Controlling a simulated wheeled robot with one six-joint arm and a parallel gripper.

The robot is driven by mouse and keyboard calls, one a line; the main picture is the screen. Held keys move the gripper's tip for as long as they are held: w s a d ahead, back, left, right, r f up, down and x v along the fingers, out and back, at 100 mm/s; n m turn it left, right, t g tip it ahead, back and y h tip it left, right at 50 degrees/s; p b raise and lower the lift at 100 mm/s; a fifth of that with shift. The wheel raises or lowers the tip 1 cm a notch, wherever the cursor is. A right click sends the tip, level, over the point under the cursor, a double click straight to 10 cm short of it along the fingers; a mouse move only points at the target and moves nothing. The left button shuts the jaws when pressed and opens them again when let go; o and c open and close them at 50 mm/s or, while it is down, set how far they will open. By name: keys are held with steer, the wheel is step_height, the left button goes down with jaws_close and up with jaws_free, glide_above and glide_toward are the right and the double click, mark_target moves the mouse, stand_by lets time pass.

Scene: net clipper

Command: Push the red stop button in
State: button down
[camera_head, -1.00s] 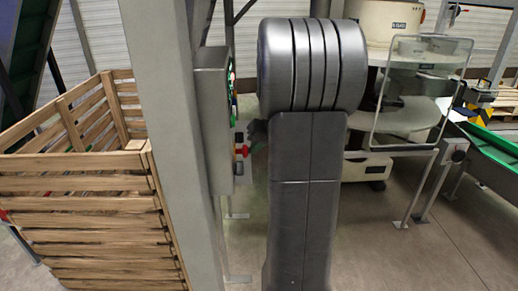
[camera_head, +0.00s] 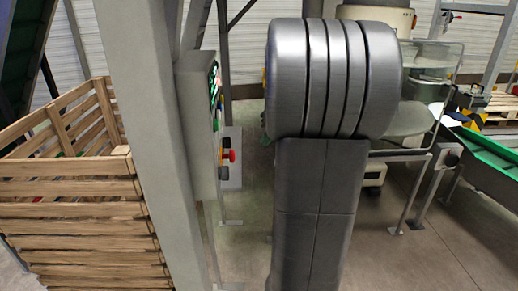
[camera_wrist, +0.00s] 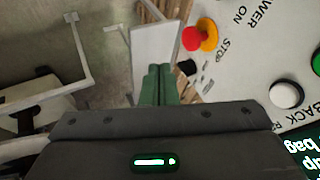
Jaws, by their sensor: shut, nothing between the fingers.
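The red stop button (camera_wrist: 192,38) sticks out from a yellow collar (camera_wrist: 207,34) on the panel face, beside the word STOP. In the head view the red button (camera_head: 230,156) shows side-on on the grey control box (camera_head: 194,120). My gripper (camera_wrist: 158,72) is shut, its green fingers pressed together with nothing between them. In the wrist view the fingertips lie below and left of the button, apart from it in the picture. In the head view my arm hides most of the gripper.
The panel also carries a white button (camera_wrist: 286,94), a black knob (camera_wrist: 187,67) and a green button (camera_wrist: 317,63). A grey post (camera_head: 150,150) and a wooden crate (camera_head: 80,210) stand left of the box. A green conveyor (camera_head: 490,155) is at the right.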

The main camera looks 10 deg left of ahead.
steer(key=shift+v, duration=1.15)
steer(key=shift+a, duration=0.15)
